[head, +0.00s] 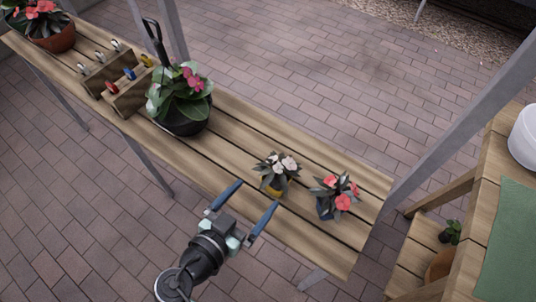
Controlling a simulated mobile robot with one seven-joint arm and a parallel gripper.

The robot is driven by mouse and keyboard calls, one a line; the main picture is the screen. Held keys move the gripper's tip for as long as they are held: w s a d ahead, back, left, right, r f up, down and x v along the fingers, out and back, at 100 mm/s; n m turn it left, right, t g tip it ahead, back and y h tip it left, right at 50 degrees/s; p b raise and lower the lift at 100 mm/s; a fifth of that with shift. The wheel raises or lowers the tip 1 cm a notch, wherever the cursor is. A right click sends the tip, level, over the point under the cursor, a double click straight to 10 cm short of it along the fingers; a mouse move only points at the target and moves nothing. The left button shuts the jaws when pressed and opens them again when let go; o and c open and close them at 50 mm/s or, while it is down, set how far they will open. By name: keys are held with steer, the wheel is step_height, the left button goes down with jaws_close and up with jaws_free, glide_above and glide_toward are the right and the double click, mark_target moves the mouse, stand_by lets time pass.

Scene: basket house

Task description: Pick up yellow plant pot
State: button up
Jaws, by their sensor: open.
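My gripper (250,196) is open and empty, just in front and to the left of the yellow pot. The tip of its right finger is close to the pot; I cannot tell whether they touch. The left finger tip is apart from the pot, by the bench's front edge.
A black pot (186,124) with pink flowers and a wooden rack (127,98) stand farther left. A grey post (458,117) rises beyond the bench's right end. Bare slats lie left of the yellow pot.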

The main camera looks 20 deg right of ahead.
mark_target(271, 186)
steer(key=shift+s+h+p, duration=0.35)
steer(key=shift+s+h, duration=0.05)
steer(key=shift+s, duration=0.2)
steer(key=x, duration=0.6)
steer(key=shift+d+f, duration=0.2)
steer(key=shift+p+x, duration=0.3)
steer(key=shift+x, duration=2.85)
steer(key=shift+w+a, duration=0.1)
steer(key=c, duration=1.4)
